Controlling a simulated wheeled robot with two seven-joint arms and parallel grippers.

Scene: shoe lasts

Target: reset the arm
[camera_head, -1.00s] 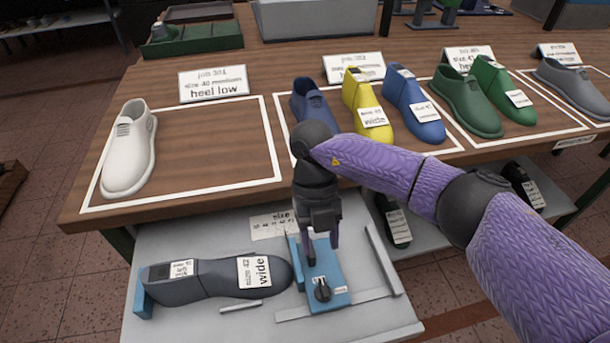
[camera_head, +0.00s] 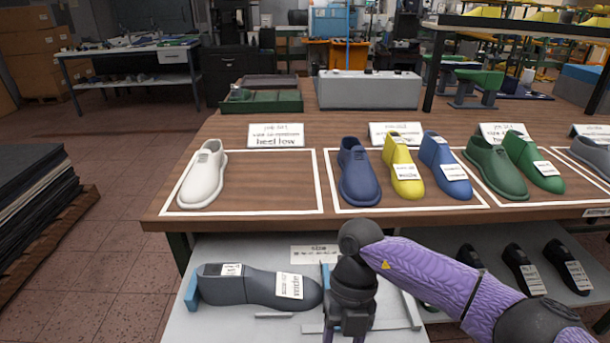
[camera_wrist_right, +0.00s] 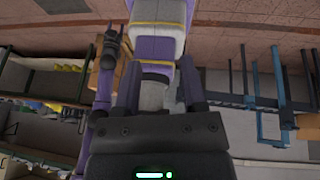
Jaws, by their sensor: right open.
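My right arm (camera_head: 440,275), purple with black joints, reaches in from the right in the head view. Its black gripper (camera_head: 348,328) points down over the lower grey tray, and its fingertips run out of the picture's bottom edge. In the right wrist view the two dark fingers of the right gripper (camera_wrist_right: 160,80) stand apart, with nothing seen held between them. A purple arm with a dark gripper (camera_wrist_right: 110,45), apparently my left one, hangs at the left there; its jaws are too small to read. No left gripper shows in the head view.
A dark grey last (camera_head: 258,287) lies on the grey tray (camera_head: 225,325), left of my right gripper. A white shoe (camera_head: 203,178) stands in the left outlined area of the wooden table (camera_head: 270,225). A blue shoe (camera_head: 358,173), a yellow last (camera_head: 402,170) and others stand right.

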